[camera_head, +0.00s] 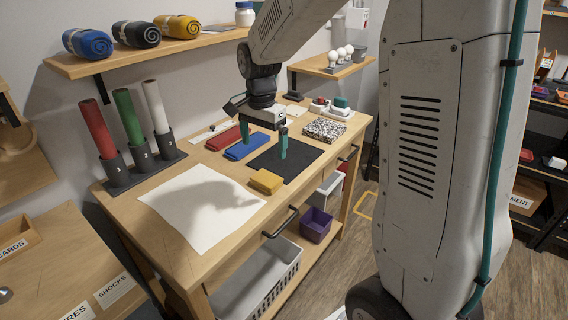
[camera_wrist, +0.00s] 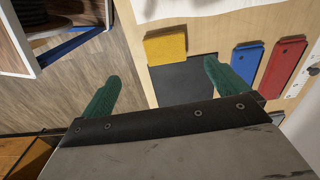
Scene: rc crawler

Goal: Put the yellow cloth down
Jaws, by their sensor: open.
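The yellow cloth (camera_head: 266,181) is a small folded pad lying flat on the wooden workbench, at the near-left edge of the black mat (camera_head: 297,157). In the wrist view the yellow cloth (camera_wrist: 165,46) lies beyond my fingertips, beside the dark mat (camera_wrist: 186,82); whether it overlaps the mat's edge is unclear. My gripper (camera_head: 264,138) is above the mat, with its green fingers apart and nothing between them. The open gripper (camera_wrist: 162,78) also shows in the wrist view, apart from the cloth.
A blue pad (camera_head: 247,146) and red pad (camera_head: 223,138) lie behind the mat. A white sheet (camera_head: 202,207) covers the bench's left part. Red, green and white tubes stand at the back left. A speckled block (camera_head: 324,130) sits right of the mat.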

